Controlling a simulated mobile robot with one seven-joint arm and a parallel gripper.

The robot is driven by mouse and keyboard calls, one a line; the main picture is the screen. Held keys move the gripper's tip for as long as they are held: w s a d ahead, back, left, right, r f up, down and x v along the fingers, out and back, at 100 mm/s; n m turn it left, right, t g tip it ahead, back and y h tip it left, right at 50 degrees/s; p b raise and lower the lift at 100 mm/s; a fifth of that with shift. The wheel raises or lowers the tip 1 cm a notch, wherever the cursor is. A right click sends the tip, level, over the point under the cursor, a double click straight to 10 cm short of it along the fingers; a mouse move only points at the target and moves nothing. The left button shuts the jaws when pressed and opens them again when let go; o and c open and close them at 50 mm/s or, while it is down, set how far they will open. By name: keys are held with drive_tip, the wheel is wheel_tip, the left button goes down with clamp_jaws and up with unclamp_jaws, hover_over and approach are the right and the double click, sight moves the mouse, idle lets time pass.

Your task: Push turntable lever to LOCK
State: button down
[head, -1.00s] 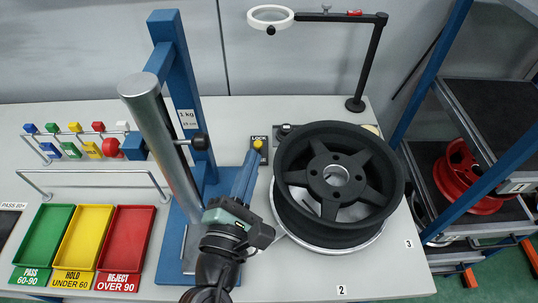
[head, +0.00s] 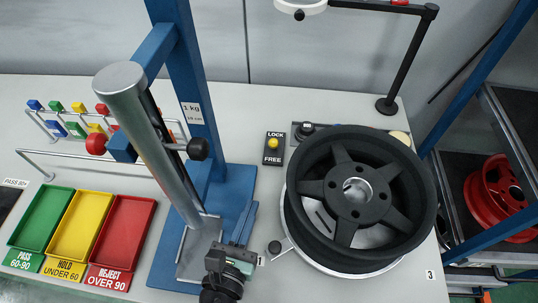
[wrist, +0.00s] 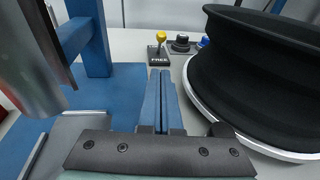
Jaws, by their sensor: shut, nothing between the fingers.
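The turntable lever is a yellow-knobbed lever (head: 273,144) on a small black plate (head: 272,160) marked LOCK at its far end and FREE at its near end. The knob appears nearer the LOCK word. In the wrist view the yellow knob (wrist: 161,37) stands above the plate, beyond my fingertips. My gripper (head: 251,206) is shut and empty, on the near side of the plate and apart from it. Its two blue fingers (wrist: 160,74) lie together, pointing toward the plate. The turntable (head: 290,235) carries a black spoked wheel (head: 318,188), which hides most of it.
A blue stand with a grey column (head: 150,140) rises left of my gripper. A short arm with a black knob (head: 275,247) juts from the turntable's near left. Green, yellow and red trays (head: 122,230) lie at left. A black control box (head: 305,128) sits right of the lever plate.

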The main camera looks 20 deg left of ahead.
sight(272, 147)
drive_tip(key=x, duration=0.4)
drive_tip(key=r+p+x, duration=0.1)
drive_tip(key=x, duration=0.4)
drive_tip(key=p+x, duration=0.1)
drive_tip(key=x, duration=0.4)
drive_tip(key=shift+w+r, duration=0.1)
drive_tip(key=shift+r, duration=0.15)
drive_tip(key=shift+r+p, duration=0.15)
drive_tip(key=shift+p, duration=0.25)
drive_tip(key=shift+r+p, duration=0.25)
drive_tip(key=shift+p, duration=0.6)
drive_tip(key=shift+w+f, duration=0.1)
drive_tip(key=shift+g, duration=0.3)
